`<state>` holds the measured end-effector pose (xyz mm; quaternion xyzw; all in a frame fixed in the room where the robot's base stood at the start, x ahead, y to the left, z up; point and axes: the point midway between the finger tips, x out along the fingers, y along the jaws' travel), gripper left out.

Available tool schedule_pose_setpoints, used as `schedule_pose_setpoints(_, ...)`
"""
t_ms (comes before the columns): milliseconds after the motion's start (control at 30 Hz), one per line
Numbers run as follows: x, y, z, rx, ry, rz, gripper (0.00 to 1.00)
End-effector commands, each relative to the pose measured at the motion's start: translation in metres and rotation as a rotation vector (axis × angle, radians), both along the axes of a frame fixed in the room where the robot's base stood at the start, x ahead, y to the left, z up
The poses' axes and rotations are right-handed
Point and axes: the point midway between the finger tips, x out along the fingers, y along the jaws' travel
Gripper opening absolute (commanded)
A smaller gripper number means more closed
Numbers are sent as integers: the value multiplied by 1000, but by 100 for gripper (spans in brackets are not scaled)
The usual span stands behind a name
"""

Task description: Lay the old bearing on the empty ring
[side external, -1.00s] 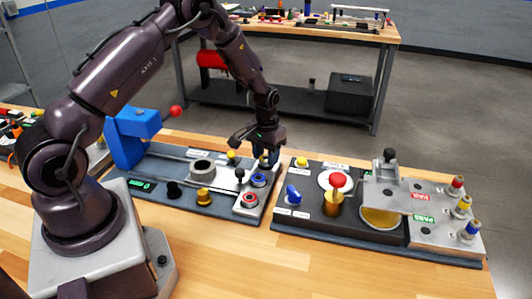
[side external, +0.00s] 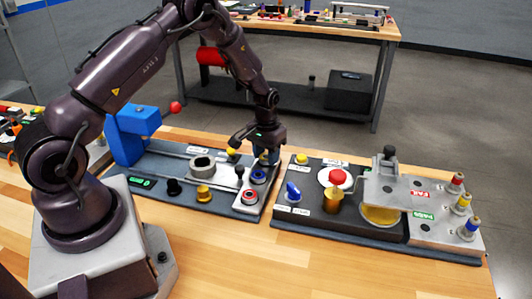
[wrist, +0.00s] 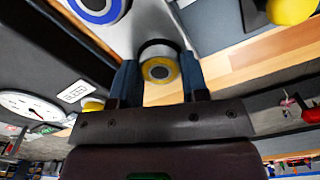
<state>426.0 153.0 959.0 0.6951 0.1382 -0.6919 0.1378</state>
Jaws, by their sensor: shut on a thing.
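My gripper (wrist: 159,84) has its blue fingers closed on a small round part with a yellow ring face and dark centre, the bearing (wrist: 159,69). In the side view my gripper (side external: 266,156) is low over the back end of the light plate on the left board, and its fingers hide most of what is there. On this plate a blue ring (side external: 258,177) and a red ring (side external: 249,197) lie in front of my gripper. The blue ring also shows in the wrist view (wrist: 97,10). I cannot tell whether the bearing still touches the plate.
A black-knobbed post (side external: 239,172) and a yellow button (side external: 233,155) stand close left of my gripper. A blue press (side external: 127,135) stands further left. The right board holds a red knob (side external: 338,177), a blue knob (side external: 293,192) and several coloured pegs (side external: 461,204). The front table is clear.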

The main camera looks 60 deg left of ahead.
Motion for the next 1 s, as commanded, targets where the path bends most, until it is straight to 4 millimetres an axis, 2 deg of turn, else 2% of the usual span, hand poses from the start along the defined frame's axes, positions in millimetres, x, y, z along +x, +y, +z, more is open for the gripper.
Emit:
schedule_pose_setpoints(33,-2,-1,-6,-1,2,0,0)
schedule_pose_setpoints(267,-2,-1,-6,-2,4,0,0)
schedule_pose_setpoints(300,-2,-1,-6,-2,4,0,43)
schedule_pose_setpoints(400,-2,-1,-6,-2,5,0,66)
schedule_pose_setpoints(433,-2,-1,-6,-2,5,0,70)
schedule_pose_setpoints(600,-2,-1,-5,-2,4,0,70)
schedule_pose_setpoints(667,-2,-1,-5,-2,4,0,79)
schedule_pose_setpoints(1000,-1,-1,0,-1,2,0,79)
